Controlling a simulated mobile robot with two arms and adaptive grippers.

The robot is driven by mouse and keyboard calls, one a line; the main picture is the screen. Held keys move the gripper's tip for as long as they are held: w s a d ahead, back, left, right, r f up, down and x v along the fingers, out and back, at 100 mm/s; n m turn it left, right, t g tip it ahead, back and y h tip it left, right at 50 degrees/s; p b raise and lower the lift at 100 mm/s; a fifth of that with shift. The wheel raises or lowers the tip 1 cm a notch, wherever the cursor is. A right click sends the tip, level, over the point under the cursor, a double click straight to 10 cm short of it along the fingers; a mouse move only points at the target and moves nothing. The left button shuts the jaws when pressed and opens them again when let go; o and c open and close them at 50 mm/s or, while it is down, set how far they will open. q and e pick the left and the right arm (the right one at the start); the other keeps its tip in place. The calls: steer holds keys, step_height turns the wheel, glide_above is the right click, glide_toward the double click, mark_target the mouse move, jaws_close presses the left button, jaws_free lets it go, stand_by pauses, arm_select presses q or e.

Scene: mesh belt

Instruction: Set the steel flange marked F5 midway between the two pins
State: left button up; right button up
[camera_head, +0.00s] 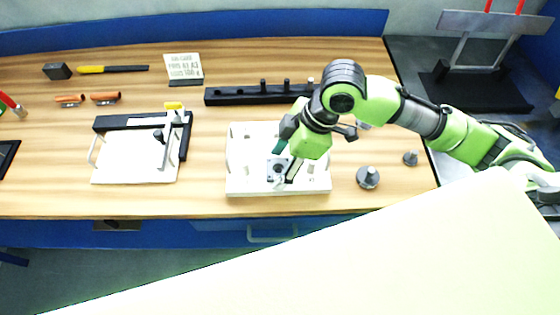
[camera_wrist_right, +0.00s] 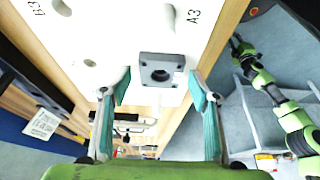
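A white board (camera_head: 240,185) lies at the front middle of the table. It also shows in the wrist view (camera_wrist_right: 110,40), with the marks A3 and B3. A grey square piece with a round hole (camera_wrist_right: 160,70) is on or just over the board, and it shows in the head view too (camera_head: 278,168). I cannot read F5 on it. Pale posts (camera_wrist_right: 165,18) stand on the board; I cannot tell which are the two pins. My right gripper (camera_wrist_right: 160,88) is open, its teal-padded fingers apart on either side of the piece, with gaps.
Grey round parts with stems (camera_head: 368,177) (camera_head: 410,158) stand right of the board. A black rail with pegs (camera_head: 260,95) lies behind it. A black-framed white tray (camera_head: 130,168) is to the left. The front table edge is close.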

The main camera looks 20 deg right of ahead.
steer(key=v, duration=1.2)
steer(key=shift+s+r, duration=0.1)
